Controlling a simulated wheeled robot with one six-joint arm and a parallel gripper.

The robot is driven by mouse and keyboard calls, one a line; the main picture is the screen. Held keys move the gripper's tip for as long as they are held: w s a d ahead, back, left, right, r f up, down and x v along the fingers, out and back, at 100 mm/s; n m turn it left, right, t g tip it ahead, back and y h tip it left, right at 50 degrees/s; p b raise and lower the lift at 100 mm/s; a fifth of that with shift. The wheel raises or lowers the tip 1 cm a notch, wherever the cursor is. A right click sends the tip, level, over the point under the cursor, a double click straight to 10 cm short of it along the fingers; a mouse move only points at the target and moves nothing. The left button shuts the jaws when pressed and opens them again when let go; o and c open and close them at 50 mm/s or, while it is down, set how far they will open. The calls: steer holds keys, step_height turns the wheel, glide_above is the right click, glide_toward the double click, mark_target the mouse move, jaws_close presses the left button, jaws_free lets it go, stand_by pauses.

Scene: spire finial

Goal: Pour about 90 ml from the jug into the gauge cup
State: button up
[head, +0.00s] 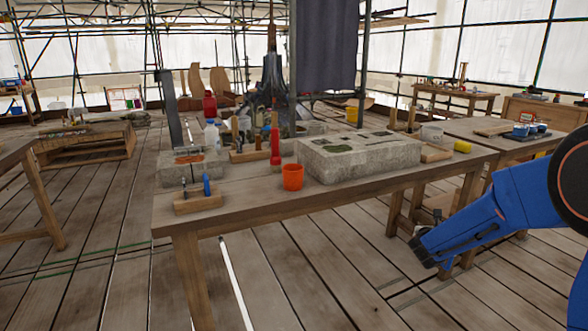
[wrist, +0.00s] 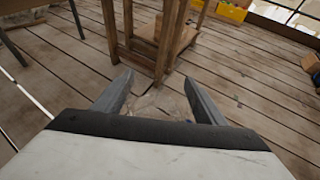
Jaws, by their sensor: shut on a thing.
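My gripper (wrist: 157,88) shows in the wrist view with its two fingers apart and a clear, see-through thing (wrist: 163,104) between them. It looks like the jug, held by its sides, but its outline is faint and I cannot see its liquid level. In the head view my blue arm reaches in from the right, to the right of the workbench and below its top; the fingers are not clear there. An orange cup (head: 292,177) stands upright near the workbench's front edge, left of the stone block. I cannot tell whether it is the gauge cup; no markings are readable.
Another table (head: 470,128) stands at right. Plank floor in front is clear. The wrist view shows wooden legs (wrist: 168,35) ahead.

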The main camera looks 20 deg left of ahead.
steer(key=s+a+r+n+y, duration=0.1)
steer(key=s+a+r, duration=0.6)
steer(key=a, duration=0.5)
steer(key=s+a+r+n+y, duration=0.1)
steer(key=s+a+r+y, duration=0.1)
steer(key=s+a+r, duration=0.5)
steer(key=s+a+r+n+y, duration=0.1)
steer(key=s+a+r, duration=0.6)
steer(key=a, duration=1.1)
step_height(320, 180, up, 5)
steer(key=shift+s+a+f+n, duration=0.2)
steer(key=shift+s+a+n, duration=0.1)
steer(key=shift+n, duration=0.1)
